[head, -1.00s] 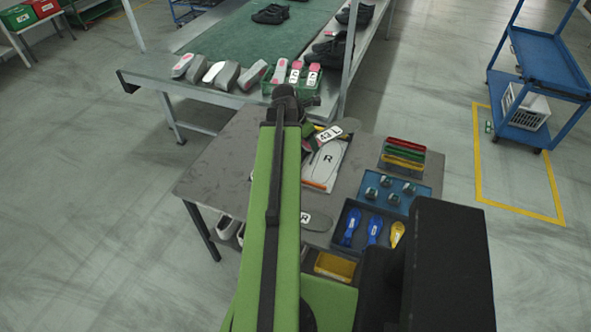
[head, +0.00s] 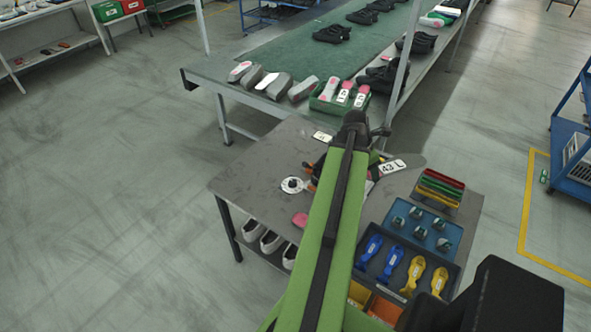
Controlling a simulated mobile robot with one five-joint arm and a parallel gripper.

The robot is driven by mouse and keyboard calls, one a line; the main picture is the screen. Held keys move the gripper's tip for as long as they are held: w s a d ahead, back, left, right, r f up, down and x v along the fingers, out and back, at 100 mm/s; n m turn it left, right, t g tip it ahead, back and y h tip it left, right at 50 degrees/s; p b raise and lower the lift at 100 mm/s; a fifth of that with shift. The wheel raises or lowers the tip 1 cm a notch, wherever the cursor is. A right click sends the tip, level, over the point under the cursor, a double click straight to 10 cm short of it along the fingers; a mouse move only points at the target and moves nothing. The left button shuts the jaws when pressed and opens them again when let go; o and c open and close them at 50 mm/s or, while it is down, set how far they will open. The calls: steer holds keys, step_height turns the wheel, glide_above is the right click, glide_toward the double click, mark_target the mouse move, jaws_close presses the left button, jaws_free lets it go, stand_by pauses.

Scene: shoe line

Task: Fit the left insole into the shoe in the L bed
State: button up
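A dark grey insole (head: 415,161) with a white tag reading "43 L" shows just right of my arm, over the far part of the grey bench. My gripper is mostly hidden behind my own green arm, so its fingers cannot be seen. The insole's near end runs in behind the arm, and I cannot tell whether the gripper holds it or whether it touches anything below. The L bed and its shoe cannot be made out; my arm covers the middle of the bench. A small white label (head: 322,136) lies at the bench's far edge.
The bench (head: 250,185) is clear at its left. A white disc with a dark knob (head: 292,185) and a pink piece (head: 300,219) lie left of my arm. Coloured strips (head: 440,187), a blue tray (head: 445,248) and a tray of blue and yellow pieces (head: 372,283) stand right. A conveyor (head: 300,50) lies behind.

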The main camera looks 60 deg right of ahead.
steer(key=w+a+f+n+t+b, duration=0.1)
steer(key=w+a+f+n+b, duration=0.15)
steer(key=w, duration=0.55)
steer(key=w+a+f+n+y+b, duration=0.1)
steer(key=w+a+f, duration=0.15)
steer(key=w, duration=0.65)
steer(key=w+a+f+n+t+b, duration=0.1)
steer(key=w+a+f+n+b, duration=0.15)
steer(key=w, duration=0.55)
steer(key=s+d+f+y+b, duration=0.1)
steer(key=d+f+b, duration=0.2)
steer(key=d, duration=0.5)
steer(key=s+d+f+m+b, duration=0.1)
steer(key=d+f+b, duration=0.3)
steer(key=d, duration=0.5)
steer(key=shift+s+f+y, duration=0.15)
steer(key=shift+f+y, duration=0.15)
steer(key=shift+y, duration=0.1)
steer(key=o, duration=1.4)
